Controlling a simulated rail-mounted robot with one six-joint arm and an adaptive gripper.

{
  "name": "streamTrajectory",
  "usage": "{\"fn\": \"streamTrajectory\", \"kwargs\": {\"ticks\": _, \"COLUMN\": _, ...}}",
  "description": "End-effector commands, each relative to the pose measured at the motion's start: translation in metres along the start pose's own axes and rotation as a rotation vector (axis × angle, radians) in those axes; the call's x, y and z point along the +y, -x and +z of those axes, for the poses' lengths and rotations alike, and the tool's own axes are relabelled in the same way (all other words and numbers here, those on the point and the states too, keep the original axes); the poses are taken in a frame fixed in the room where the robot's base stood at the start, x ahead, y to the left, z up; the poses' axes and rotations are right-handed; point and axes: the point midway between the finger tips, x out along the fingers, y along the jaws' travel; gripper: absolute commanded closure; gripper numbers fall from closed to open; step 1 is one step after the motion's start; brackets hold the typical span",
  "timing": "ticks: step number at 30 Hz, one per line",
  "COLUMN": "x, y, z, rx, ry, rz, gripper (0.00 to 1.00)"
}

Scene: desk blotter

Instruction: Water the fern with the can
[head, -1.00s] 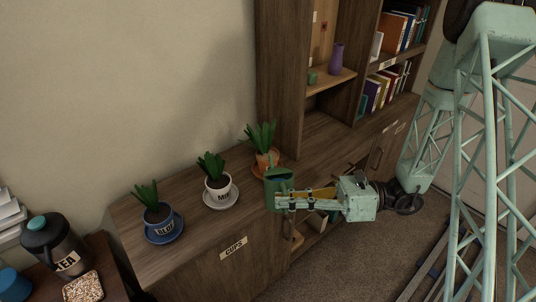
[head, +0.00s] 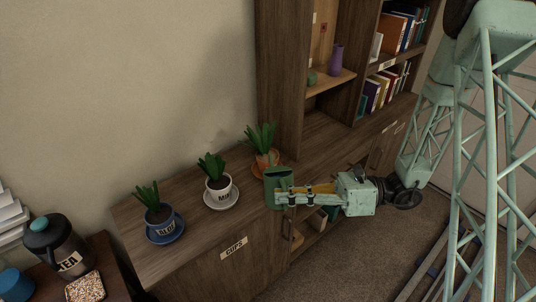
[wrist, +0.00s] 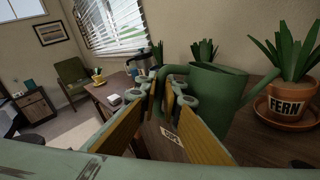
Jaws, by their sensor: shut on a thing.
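The green watering can (head: 277,187) is held by its handle in my gripper (head: 287,197), just off the front edge of the cabinet top. In the wrist view the can (wrist: 215,92) shows between the gripper pads (wrist: 172,100) and the fern, with its spout pointing right. The fern (head: 260,134) stands in a terracotta pot on a saucer, behind and left of the can in the head view. Its pot (wrist: 284,106) is labelled FERN in the wrist view. The spout tip looks near the pot there, but the true gap is unclear.
A plant in a white pot (head: 219,188) and one in a blue pot (head: 160,216) labelled ALOE stand left along the cabinet top. A shelf unit (head: 281,75) rises right of the fern. A dark jug (head: 58,246) stands on another surface at lower left.

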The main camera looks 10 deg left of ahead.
Motion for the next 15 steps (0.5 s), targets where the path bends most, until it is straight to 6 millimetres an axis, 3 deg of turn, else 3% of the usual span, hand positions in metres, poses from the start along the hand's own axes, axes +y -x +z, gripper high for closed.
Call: {"fn": "streamTrajectory", "kwargs": {"ticks": 15, "x": -0.0012, "y": -0.0005, "z": 0.0092, "rx": 0.005, "ry": -0.030, "rz": 0.000, "gripper": 1.00}}
